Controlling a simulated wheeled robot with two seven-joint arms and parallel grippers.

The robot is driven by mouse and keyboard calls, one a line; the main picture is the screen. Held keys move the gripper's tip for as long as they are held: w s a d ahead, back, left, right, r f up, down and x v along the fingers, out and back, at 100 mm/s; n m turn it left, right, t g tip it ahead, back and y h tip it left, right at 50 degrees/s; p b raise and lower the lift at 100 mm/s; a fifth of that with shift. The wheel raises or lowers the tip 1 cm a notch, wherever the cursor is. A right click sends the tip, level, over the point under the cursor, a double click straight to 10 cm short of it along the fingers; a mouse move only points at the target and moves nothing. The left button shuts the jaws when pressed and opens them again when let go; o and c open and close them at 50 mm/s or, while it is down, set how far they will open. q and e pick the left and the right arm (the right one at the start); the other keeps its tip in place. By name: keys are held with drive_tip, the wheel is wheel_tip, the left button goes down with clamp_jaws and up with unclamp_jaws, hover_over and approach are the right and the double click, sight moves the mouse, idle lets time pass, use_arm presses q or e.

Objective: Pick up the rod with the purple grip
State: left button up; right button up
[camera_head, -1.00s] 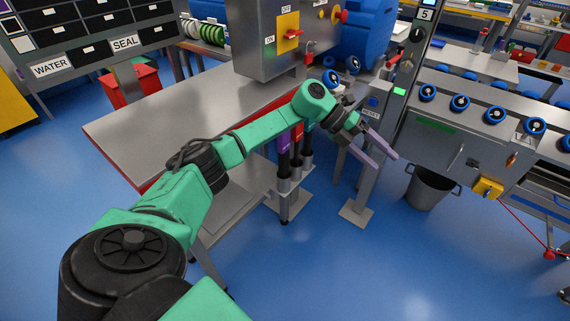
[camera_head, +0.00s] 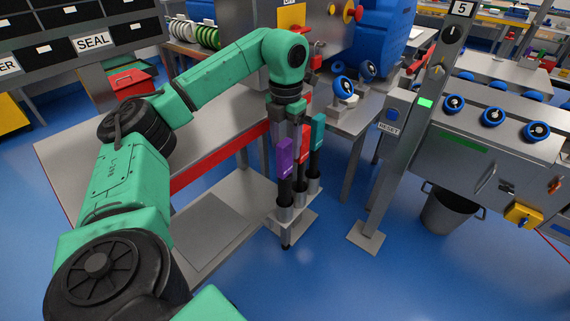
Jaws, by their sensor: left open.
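The rod with the purple grip (camera_head: 285,158) stands upright in a grey metal holder (camera_head: 284,236) near the middle of the head view. Its shaft below the grip is dark. A rod with a red grip (camera_head: 304,145) and a rod with a teal grip (camera_head: 317,134) stand just behind it to the right. My left gripper (camera_head: 288,130) points down at the top of the rods, open, close above the purple grip. Its fingertips are hard to make out, and I cannot tell whether they touch the grip. My right gripper is not in view.
A metal table (camera_head: 85,140) with a red edge stands left of the rods. A grey post with a RESET box (camera_head: 390,112) stands to the right, before a roller conveyor machine (camera_head: 470,150). A bucket (camera_head: 447,212) sits below it. The blue floor in front is clear.

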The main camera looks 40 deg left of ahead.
sight(285, 162)
use_arm(q)
drive_tip(key=f, duration=0.3)
drive_tip(key=shift+w+a, duration=0.25)
drive_tip(key=shift+a, duration=0.05)
drive_tip(key=f, duration=0.3)
drive_tip(key=shift+s+f, duration=0.2)
drive_tip(key=shift+f, duration=0.2)
drive_tip(key=shift+w+f, duration=0.1)
drive_tip(key=shift+f, duration=0.05)
clamp_jaws()
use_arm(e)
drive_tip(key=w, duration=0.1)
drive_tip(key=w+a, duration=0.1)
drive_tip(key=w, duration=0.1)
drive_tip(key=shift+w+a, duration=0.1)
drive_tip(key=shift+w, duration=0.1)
